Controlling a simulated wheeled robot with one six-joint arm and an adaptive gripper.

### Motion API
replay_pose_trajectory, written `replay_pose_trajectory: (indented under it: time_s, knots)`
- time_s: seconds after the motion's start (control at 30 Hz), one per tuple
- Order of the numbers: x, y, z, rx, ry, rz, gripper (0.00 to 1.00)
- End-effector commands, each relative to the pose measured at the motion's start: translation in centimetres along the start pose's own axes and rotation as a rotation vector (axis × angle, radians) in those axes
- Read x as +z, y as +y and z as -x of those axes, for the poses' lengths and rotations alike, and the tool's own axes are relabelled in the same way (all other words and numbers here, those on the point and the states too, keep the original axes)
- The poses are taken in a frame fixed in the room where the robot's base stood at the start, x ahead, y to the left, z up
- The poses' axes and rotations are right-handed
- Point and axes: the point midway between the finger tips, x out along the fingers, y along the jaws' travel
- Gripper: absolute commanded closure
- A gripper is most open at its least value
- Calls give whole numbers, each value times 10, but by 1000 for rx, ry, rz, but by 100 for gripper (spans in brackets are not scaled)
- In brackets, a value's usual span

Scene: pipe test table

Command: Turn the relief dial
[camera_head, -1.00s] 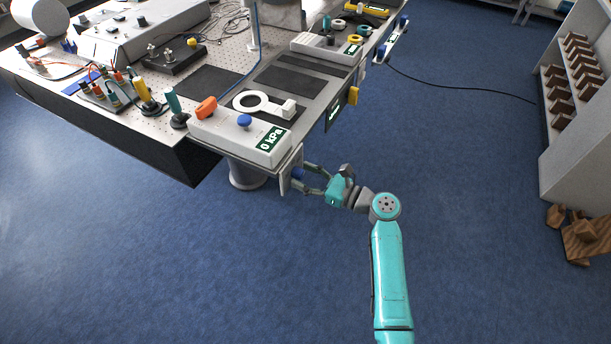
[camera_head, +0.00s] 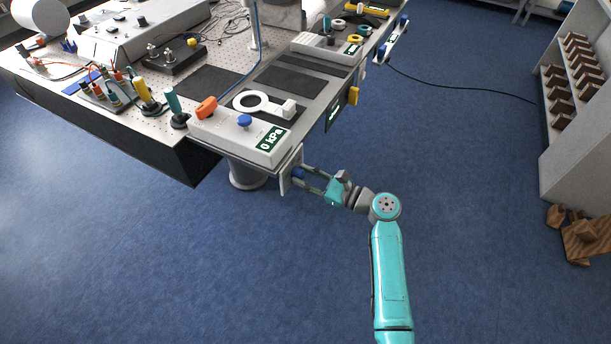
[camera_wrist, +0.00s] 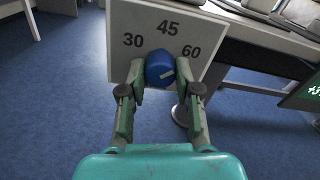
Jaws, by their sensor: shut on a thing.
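The relief dial (camera_wrist: 160,69) is a blue knob with a white pointer mark, on a pale plate (camera_wrist: 122,22) marked 30, 45 and 60. In the wrist view the mark lies on the right part of the knob, slanting toward the 60 side. My gripper (camera_wrist: 160,82) is shut on the dial, one finger on each side of it. In the head view my gripper (camera_head: 309,178) reaches the dial (camera_head: 298,173) from the right, at the plate on the table's front edge. The plate's face is mostly hidden there.
Above the plate a white box (camera_head: 219,136) carries a blue knob (camera_head: 244,120), an orange handle (camera_head: 206,107) and a display (camera_head: 270,141) reading 0 kPa. Blue floor is clear around my arm.

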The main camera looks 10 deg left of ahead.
Motion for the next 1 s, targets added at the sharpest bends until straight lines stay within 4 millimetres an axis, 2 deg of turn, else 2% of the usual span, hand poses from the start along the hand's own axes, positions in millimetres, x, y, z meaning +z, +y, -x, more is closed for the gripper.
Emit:
replay_pose_trajectory:
  time_s: [1.0]
  knots:
    - [-1,0,0,0,-19,958,100]
